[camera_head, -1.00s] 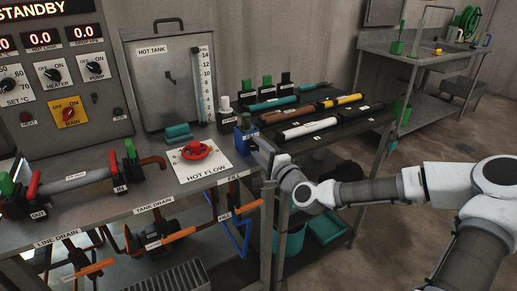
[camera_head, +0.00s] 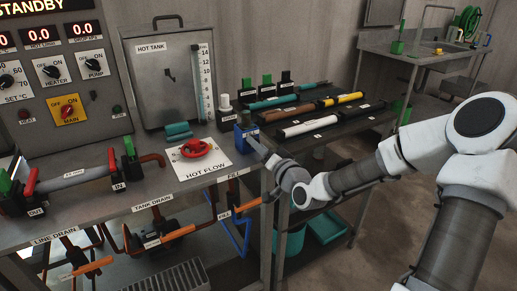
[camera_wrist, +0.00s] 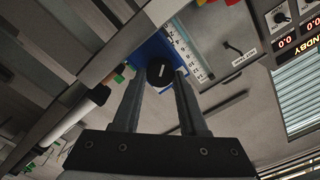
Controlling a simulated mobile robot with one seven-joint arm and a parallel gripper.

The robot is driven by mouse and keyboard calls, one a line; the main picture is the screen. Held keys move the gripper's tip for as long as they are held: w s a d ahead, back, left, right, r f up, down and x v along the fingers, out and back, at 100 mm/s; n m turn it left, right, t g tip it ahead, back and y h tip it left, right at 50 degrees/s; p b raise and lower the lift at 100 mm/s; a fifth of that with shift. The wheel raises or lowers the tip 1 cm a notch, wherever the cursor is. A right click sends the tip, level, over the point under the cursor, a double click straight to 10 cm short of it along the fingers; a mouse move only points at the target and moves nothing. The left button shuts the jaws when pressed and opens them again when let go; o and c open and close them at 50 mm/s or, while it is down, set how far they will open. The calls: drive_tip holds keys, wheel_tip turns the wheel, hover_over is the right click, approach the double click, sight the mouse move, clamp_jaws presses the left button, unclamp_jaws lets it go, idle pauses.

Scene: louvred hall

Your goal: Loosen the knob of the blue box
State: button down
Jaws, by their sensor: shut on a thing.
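The blue box (camera_head: 246,137) stands at the right end of the steel bench, beside the HOT FLOW plate. It also shows in the wrist view (camera_wrist: 150,50), behind its knob. The knob (camera_wrist: 160,73) is round and black with a white line across its face. My gripper (camera_wrist: 160,78) has one finger on each side of the knob and is shut on it. In the head view my gripper (camera_head: 258,148) reaches the front right of the box, and the knob is hidden there.
The red HOT FLOW wheel (camera_head: 196,149) sits just left of the box. A white-capped black post (camera_head: 225,112) stands behind it. A dark rack with coloured tubes (camera_head: 320,125) lies to the right. The orange-handled FILL pipe (camera_head: 247,206) hangs below the bench edge.

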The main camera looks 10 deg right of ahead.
drive_tip(key=n+b, duration=0.3)
drive_tip(key=n, duration=0.2)
drive_tip(key=shift+a+f+n, duration=0.1)
drive_tip(key=shift+n, duration=0.2)
drive_tip(key=n+b, duration=0.4)
drive_tip(key=shift+n, duration=0.4)
drive_tip(key=shift+c, duration=2.2)
unclamp_jaws()
drive_tip(key=shift+s, duration=0.1)
